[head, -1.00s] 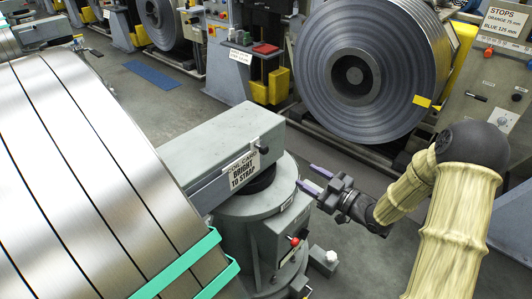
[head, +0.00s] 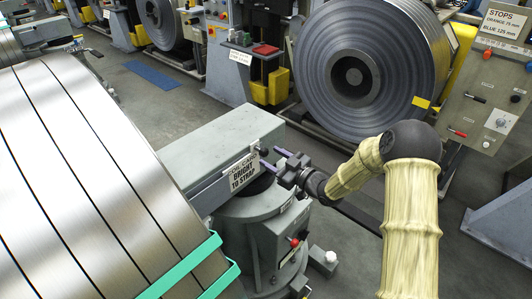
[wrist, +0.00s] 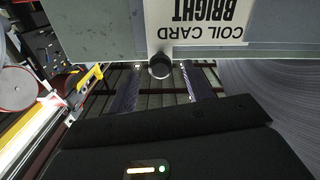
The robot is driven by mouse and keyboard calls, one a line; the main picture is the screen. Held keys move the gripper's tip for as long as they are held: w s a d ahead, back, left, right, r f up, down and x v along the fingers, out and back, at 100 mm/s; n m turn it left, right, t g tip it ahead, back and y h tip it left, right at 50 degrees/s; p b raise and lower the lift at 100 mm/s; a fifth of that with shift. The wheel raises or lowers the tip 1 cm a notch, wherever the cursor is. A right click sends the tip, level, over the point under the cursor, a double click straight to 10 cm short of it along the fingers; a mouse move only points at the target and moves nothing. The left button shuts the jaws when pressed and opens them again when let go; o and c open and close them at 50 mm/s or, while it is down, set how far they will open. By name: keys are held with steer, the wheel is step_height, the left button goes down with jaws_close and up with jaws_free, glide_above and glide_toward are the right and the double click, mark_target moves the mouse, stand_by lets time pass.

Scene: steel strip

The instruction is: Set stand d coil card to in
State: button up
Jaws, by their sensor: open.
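The coil card (head: 238,173), a white plate lettered "COIL CARD BRIGHT TO STRAP", is on the side of the grey stand arm (head: 215,150). It shows upside down at the top of the wrist view (wrist: 195,22). A small dark round knob (wrist: 160,66) sits just below the card there; in the head view the knob (head: 262,150) is near the card's upper right end. My gripper (head: 275,160) is open, its two purple fingers pointing at the stand beside the knob. In the wrist view the knob lies between the fingers; contact cannot be told.
A large strapped steel coil (head: 75,170) with green edging fills the left. The stand's round base and control box (head: 275,240) are below my gripper. A bigger coil (head: 365,75) and a lever panel (head: 485,100) are behind. Floor is clear at lower right.

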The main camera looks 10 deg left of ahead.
mark_target(266, 155)
steer(key=shift+x, duration=1.75)
steer(key=shift+c, duration=0.4)
jaws_close()
steer(key=shift+s, duration=0.1)
